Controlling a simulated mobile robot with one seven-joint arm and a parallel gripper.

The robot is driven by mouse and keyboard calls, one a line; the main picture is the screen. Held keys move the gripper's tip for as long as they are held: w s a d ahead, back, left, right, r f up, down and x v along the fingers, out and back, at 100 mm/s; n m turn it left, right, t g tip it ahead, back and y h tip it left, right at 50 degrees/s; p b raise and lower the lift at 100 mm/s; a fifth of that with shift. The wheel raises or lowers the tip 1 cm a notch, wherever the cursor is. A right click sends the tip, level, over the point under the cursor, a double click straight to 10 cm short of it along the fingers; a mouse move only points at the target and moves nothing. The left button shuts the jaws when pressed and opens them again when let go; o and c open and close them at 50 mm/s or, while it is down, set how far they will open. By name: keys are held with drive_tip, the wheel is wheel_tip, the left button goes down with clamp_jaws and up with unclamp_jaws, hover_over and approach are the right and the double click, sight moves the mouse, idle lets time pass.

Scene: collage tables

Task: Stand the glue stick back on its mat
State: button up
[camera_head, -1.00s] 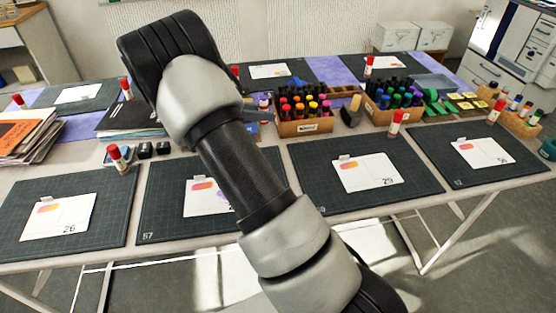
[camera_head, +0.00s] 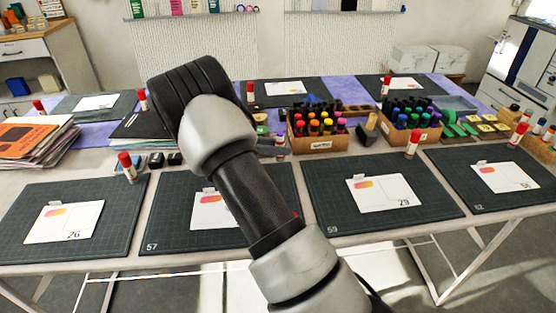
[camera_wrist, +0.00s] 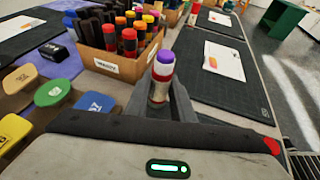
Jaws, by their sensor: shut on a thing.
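My gripper (camera_wrist: 160,103) is shut on a glue stick (camera_wrist: 161,88) with a white body, a red band and a purple top in the wrist view. The stick is upright or nearly so; its lower end is hidden by the fingers. In the head view my gripper (camera_head: 273,148) is partly hidden behind my arm, beyond the back edge of mat 57 (camera_head: 165,225). Mat 57 is dark, bears a white card (camera_head: 209,208) and is partly covered by my arm. I see no glue stick on its visible part. I cannot tell whether the held stick touches the table.
A red-capped glue stick (camera_head: 127,166) stands by mat 26 (camera_head: 120,228), another (camera_head: 413,144) at mat 59 (camera_head: 435,207). Small black pots (camera_head: 156,161) are to the left. Coloured blocks (camera_wrist: 52,93) lie left in the wrist view.

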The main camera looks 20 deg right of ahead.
sight(278, 160)
wheel_tip(278, 160, down, 4)
drive_tip(key=shift+r, duration=0.1)
drive_tip(key=shift+f+b, duration=0.25)
drive_tip(key=shift+b, duration=0.05)
drive_tip(key=shift+s+a+f, duration=0.1)
drive_tip(key=shift+s+f, duration=0.05)
drive_tip(key=shift+f, duration=0.35)
clamp_jaws()
drive_tip(key=o, duration=1)
unclamp_jaws()
drive_tip(key=shift+c, duration=0.2)
drive_tip(key=shift+r, duration=0.15)
